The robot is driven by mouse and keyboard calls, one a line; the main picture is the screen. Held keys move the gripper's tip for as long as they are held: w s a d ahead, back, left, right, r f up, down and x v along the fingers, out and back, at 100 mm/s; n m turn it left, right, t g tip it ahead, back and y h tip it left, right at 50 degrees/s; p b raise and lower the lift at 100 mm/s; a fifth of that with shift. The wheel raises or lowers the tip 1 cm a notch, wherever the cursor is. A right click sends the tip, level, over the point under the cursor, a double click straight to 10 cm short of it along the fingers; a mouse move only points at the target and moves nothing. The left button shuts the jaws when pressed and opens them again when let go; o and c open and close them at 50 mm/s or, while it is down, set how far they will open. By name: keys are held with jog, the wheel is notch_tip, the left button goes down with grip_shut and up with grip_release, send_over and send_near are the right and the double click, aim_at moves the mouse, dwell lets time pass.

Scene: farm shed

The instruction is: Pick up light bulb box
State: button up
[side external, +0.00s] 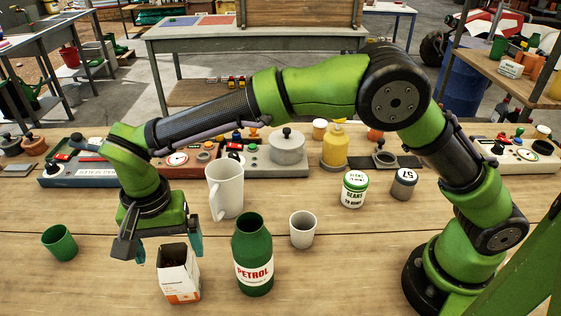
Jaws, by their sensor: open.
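The light bulb box (180,284), white with orange near its base and a dark open-looking top, stands upright on the wooden table at the front left. My gripper (168,249) points down, with its fingers apart, one on each side of the box's top in the picture. It is open and looks empty. The fingertips are around the height of the box's upper edge in the picture; I cannot tell whether they are level with it, behind it or touching it.
A green petrol bottle (254,262) stands close right of the box. A green cup (59,243) is at left. A white jug (226,190), a small white cup (302,230) and a beans can (355,190) stand farther right. Control panels (280,166) line the back.

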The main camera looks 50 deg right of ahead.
notch_tip(320, 180, down, 7)
jog(key=shift+r, duration=0.15)
dwell(0.4)
jog(key=c, duration=1)
